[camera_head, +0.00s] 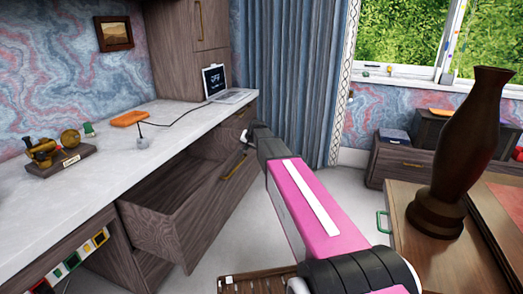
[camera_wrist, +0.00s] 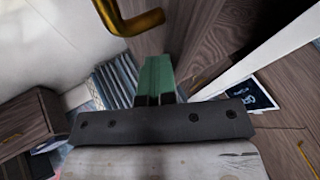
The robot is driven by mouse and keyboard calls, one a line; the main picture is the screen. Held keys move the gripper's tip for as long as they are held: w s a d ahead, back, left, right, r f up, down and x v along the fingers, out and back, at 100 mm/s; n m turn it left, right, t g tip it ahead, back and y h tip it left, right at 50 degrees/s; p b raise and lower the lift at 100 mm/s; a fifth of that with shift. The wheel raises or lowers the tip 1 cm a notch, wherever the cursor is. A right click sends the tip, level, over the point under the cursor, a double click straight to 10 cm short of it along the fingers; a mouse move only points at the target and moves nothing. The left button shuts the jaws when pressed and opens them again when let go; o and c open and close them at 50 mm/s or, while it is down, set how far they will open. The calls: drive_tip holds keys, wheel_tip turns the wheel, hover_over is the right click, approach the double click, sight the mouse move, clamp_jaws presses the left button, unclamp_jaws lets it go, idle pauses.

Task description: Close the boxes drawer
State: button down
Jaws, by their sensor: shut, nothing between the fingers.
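The drawer (camera_head: 165,232) is dark grey-brown wood and is pulled out from under the white desk top on the left of the head view. Its front panel bears a brass handle (camera_head: 236,166). My gripper (camera_head: 247,137) is shut and empty, close to the upper far end of the drawer front. I cannot tell whether it touches the wood. In the wrist view my gripper (camera_wrist: 154,98) is in front of wood panelling, with a brass handle (camera_wrist: 130,18) above it. The drawer's inside looks dark, and no boxes show in it.
The white desk top (camera_head: 180,125) carries a brass instrument (camera_head: 45,152), an orange item (camera_head: 129,118) and a laptop (camera_head: 215,83). A brown vase (camera_head: 462,150) stands on a wooden table (camera_head: 405,215) at the right.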

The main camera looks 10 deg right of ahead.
drive_tip(key=w+a, duration=0.6)
drive_tip(key=a, duration=0.4)
drive_tip(key=w+a, duration=0.6)
drive_tip(key=a, duration=0.5)
drive_tip(key=shift+w+a, duration=0.2)
drive_tip(key=shift+s+d, duration=0.1)
drive_tip(key=s+d+r, duration=0.5)
drive_tip(key=s+r, duration=0.3)
drive_tip(key=s+a+f, duration=0.2)
drive_tip(key=s, duration=0.7)
drive_tip(key=s+a+f, duration=0.2)
drive_tip(key=s+a, duration=0.1)
drive_tip(key=s, duration=0.5)
drive_tip(key=w+a+f, duration=0.5)
drive_tip(key=w+f, duration=0.1)
drive_tip(key=w, duration=0.2)
drive_tip(key=shift+a+f, duration=0.2)
drive_tip(key=shift+a, duration=0.15)
